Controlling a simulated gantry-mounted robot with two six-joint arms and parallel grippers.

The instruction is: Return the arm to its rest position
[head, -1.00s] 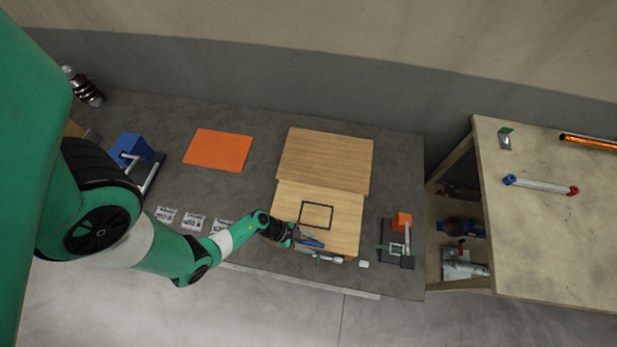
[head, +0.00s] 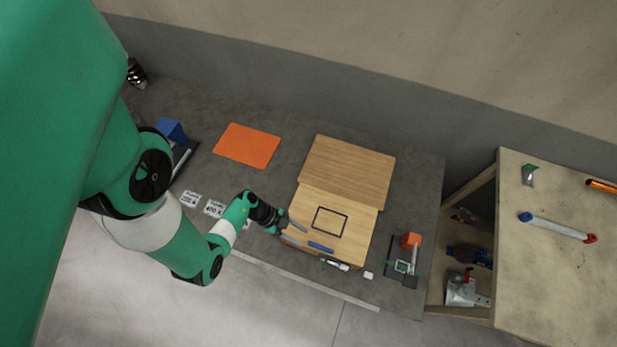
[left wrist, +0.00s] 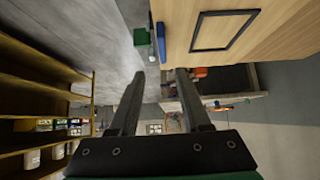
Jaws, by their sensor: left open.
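My left arm comes in from the left in the head view, its green and white links reaching over the grey table (head: 255,100). My left gripper (head: 306,239) is at the front left part of the lower wooden board (head: 365,221). Its two dark fingers are spread, with nothing between them; they also show apart in the left wrist view (left wrist: 156,75). A blue bar (head: 320,247) lies on the board just beside the fingertips, apart from them in the left wrist view (left wrist: 233,31). My right gripper is not in view.
A black rectangular outline (head: 330,222) marks the board, with a second wooden board (head: 348,170) behind it. An orange sheet (head: 246,145) lies left. A device with an orange block (head: 411,241) stands right. A wooden bench (head: 560,260) is farther right.

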